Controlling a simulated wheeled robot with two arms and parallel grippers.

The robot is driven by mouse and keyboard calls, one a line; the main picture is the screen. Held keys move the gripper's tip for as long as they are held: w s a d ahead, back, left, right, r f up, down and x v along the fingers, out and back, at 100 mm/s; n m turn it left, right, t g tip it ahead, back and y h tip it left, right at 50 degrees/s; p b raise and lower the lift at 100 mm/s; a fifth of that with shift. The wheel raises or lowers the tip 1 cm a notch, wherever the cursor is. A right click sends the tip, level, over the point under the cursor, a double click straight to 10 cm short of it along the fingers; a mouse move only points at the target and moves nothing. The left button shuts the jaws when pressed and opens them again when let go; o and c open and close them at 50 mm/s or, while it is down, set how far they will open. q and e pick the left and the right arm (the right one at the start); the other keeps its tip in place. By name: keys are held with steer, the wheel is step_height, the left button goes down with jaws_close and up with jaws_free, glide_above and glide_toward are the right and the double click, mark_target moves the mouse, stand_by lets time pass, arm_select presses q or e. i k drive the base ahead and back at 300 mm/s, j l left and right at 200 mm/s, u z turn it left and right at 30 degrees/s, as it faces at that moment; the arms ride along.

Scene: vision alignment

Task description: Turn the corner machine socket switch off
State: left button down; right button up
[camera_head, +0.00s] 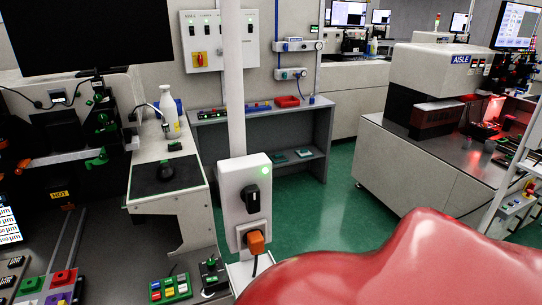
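A pale grey socket box (232,208) is fixed to the white post at the corner of the machine in the centre. A black rotary switch knob (251,198) sits on its front face. A small green light (265,170) glows at its upper right. An orange plug (255,242) is in the socket below the knob, with a dark cable hanging from it. Neither gripper shows in the head view, and nothing is seen touching the switch.
A large smooth red shape (410,262) close to the camera covers the lower right; I cannot tell what it is. A joystick console (167,181) and colored button panel (170,289) lie left of the box. Green floor (335,212) is open behind.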

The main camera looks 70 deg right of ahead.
mark_target(250, 195)
steer(key=z, duration=1.8)
